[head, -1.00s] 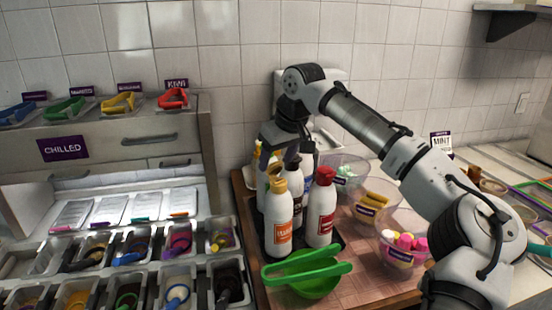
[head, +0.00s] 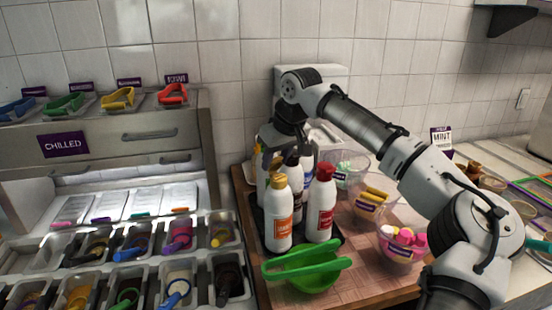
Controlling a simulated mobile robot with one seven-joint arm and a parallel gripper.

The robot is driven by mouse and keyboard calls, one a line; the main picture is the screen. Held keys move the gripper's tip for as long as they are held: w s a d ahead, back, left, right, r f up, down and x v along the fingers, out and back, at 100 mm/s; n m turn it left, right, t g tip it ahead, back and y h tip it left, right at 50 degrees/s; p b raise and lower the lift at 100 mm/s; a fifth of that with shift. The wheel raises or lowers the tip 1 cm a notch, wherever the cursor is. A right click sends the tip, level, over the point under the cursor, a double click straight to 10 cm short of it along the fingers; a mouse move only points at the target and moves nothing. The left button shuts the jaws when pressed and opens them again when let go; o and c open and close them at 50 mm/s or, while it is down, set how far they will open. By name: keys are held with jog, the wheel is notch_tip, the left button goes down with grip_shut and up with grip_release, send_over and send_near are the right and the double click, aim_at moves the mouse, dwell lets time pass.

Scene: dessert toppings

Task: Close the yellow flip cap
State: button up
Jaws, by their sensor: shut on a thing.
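A white squeeze bottle with an orange label (head: 278,218) stands upright at the front left of a bottle group, with a yellow-gold cap (head: 278,181) on top. To its right stands a white bottle with a red label and red cap (head: 321,208). Behind them are more bottles, one with a dark label (head: 296,178) and one with a blue label (head: 307,165), partly hidden. My gripper (head: 286,155) points down over the back of the group, behind the orange-label bottle. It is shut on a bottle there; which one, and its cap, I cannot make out.
The bottles stand in a dark tray (head: 331,244) on a wooden board. A green bowl with green tongs (head: 306,268) is in front. Clear bowls of toppings (head: 402,245) stand to the right. Chilled topping bins (head: 180,262) fill the left. A tiled wall is behind.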

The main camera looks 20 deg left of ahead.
aim_at(284, 181)
jog(key=shift+f, duration=0.15)
jog(key=b, duration=0.1)
jog(key=y+b, duration=0.1)
jog(key=b, duration=0.1)
jog(key=shift+s+d+f+t, duration=0.2)
jog(key=shift+d+f+t, duration=0.1)
jog(key=shift+f+t, duration=0.1)
jog(key=t+y+b, duration=0.1)
jog(key=b, duration=0.1)
jog(key=d+f+y+b, duration=0.1)
jog(key=y+b, duration=0.1)
jog(key=b, duration=0.1)
jog(key=shift+s+t, duration=0.4)
jog(key=y+b, duration=0.1)
jog(key=t+y+b, duration=0.1)
jog(key=b, duration=0.1)
jog(key=d+t+y+b, duration=0.1)
jog(key=b, duration=0.1)
jog(key=shift+s+f, duration=0.25)
jog(key=shift+f, duration=0.15)
jog(key=shift+d+t+y+b, duration=0.1)
jog(key=shift+t+y+b, duration=0.2)
jog(key=shift+y+b, duration=0.5)
